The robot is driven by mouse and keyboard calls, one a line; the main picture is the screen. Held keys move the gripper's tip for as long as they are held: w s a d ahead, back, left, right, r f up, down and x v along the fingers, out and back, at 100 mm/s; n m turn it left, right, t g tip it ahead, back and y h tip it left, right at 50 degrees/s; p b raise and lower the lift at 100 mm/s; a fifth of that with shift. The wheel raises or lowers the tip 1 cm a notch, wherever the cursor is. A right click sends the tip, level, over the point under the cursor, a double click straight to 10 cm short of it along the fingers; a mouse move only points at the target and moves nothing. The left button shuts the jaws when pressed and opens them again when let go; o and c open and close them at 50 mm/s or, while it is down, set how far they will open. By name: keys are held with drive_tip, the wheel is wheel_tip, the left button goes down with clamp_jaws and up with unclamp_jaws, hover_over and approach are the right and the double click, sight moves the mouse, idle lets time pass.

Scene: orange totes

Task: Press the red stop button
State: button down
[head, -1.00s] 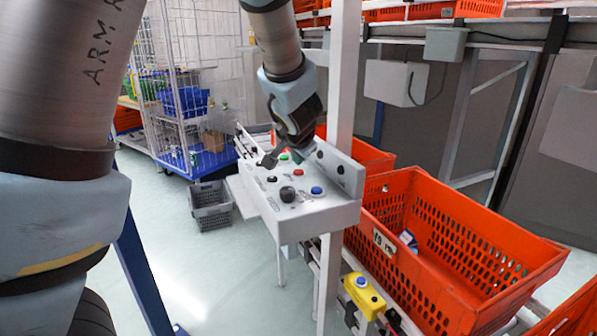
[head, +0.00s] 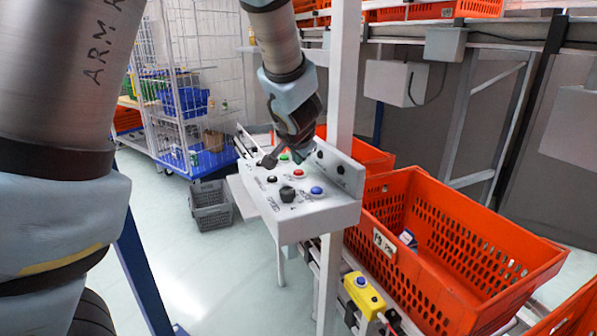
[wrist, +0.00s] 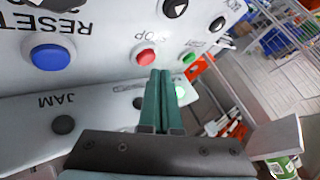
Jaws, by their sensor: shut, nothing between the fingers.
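The red stop button (head: 299,174) sits on the white control panel (head: 335,212), between a green button (head: 284,157) and a blue button (head: 316,190). In the wrist view the red button (wrist: 146,57) lies under the printed word STOP. My gripper (wrist: 163,74) is shut and empty. Its fingertips show just below and right of the red button in that view; I cannot tell whether they touch the panel. In the head view my gripper (head: 270,160) hangs over the panel's far end.
A black knob (head: 287,194) and a black button (head: 271,179) share the panel. A white post (head: 343,90) rises behind it. A large orange tote (head: 450,240) stands at right, with a yellow button box (head: 364,292) below. Grey crates (head: 211,205) sit on the floor at left.

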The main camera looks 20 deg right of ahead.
sight(297, 173)
drive_tip(key=shift+f, duration=0.1)
drive_tip(key=shift+f+b, duration=0.35)
drive_tip(key=shift+b, duration=0.35)
drive_tip(key=shift+f+b, duration=0.45)
drive_tip(key=shift+b, duration=0.15)
idle(0.6)
drive_tip(key=shift+r, duration=0.1)
drive_tip(key=shift+r+p, duration=0.65)
drive_tip(key=shift+r, duration=0.15)
wheel_tip(297, 173, up, 5)
drive_tip(key=p, duration=0.4)
idle(0.9)
